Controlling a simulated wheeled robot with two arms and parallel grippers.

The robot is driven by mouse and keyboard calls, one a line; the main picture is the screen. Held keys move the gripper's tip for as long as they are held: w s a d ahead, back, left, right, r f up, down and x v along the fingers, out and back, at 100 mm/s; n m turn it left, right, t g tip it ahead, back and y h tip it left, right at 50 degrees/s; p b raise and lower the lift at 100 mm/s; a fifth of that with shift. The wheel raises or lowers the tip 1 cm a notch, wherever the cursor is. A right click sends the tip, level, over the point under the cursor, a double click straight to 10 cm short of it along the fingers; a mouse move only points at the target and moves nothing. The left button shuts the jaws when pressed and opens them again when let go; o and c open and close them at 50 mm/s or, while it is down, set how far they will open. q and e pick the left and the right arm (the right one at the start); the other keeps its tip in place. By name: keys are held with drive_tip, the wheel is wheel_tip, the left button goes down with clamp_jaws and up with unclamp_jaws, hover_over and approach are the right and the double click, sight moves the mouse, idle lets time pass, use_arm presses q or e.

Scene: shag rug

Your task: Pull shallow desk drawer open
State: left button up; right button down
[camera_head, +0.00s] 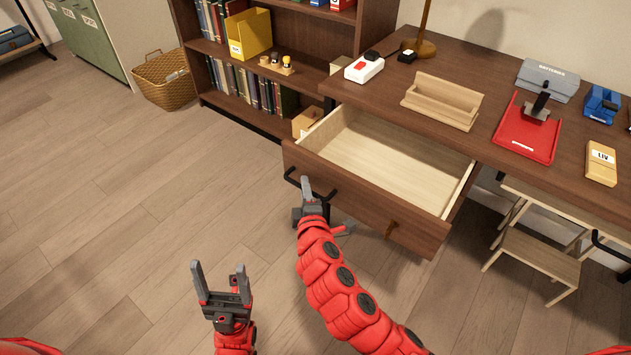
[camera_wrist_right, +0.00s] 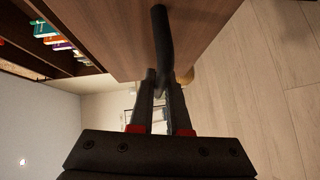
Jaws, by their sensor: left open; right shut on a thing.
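The shallow desk drawer (camera_head: 368,207) is pulled well out from under the brown desk top, and its pale, empty inside shows. My right gripper (camera_head: 307,190) is at the left part of the drawer front, and its arm comes up from the lower right. In the right wrist view, my right gripper (camera_wrist_right: 162,82) is shut on the black bar handle (camera_wrist_right: 160,35), close to the drawer front (camera_wrist_right: 115,30). My left gripper (camera_head: 219,281) is open and empty above the floor, apart from the drawer.
A wooden step stool (camera_head: 540,255) is at right. The left floor is clear.

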drive_tip(key=s+a, duration=0.1)
drive_tip(key=s, duration=0.1)
drive_tip(key=s+a+b, duration=0.1)
drive_tip(key=s+a, duration=0.1)
drive_tip(key=shift+s, duration=0.1)
drive_tip(key=c, duration=0.9)
unclamp_jaws()
drive_tip(key=p+v, duration=0.6)
drive_tip(key=v, duration=1.1)
drive_tip(key=shift+s, duration=0.2)
